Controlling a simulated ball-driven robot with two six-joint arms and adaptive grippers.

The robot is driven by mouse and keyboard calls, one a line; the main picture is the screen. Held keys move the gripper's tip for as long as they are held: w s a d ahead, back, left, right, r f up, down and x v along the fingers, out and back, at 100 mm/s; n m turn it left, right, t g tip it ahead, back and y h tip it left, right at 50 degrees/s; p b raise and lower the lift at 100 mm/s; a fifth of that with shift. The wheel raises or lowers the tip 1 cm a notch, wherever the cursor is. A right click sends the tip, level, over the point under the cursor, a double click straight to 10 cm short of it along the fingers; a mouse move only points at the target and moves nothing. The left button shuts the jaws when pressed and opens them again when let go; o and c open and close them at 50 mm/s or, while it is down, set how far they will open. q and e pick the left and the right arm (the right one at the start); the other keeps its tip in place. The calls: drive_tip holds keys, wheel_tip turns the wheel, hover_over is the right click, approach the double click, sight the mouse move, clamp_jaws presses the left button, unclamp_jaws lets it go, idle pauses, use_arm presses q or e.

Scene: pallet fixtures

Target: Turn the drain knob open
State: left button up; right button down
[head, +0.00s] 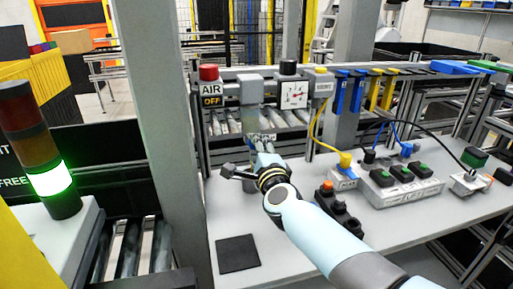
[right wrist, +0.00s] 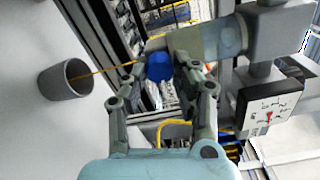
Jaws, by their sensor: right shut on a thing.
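The drain knob (right wrist: 158,66) is a small blue knob at the end of a cloudy grey-green filter bowl (right wrist: 212,42), seen in the right wrist view. My right gripper (right wrist: 160,80) has its two fingers on either side of the knob and is shut on it. In the head view my right gripper (head: 262,142) reaches in under the air unit beside the grey post, and it hides the knob there. The knob's turn angle cannot be made out. My left gripper is not in view.
A pressure gauge (head: 294,94) and a red-topped AIR OFF unit (head: 209,80) sit above the gripper. A grey cup (right wrist: 65,80) stands below the knob, with a thin yellow line between them. A black pad (head: 238,254) and switch boxes (head: 400,187) lie on the table.

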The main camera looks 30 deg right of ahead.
drive_tip(key=c, duration=1)
unclamp_jaws()
drive_tip(key=v, duration=1.2)
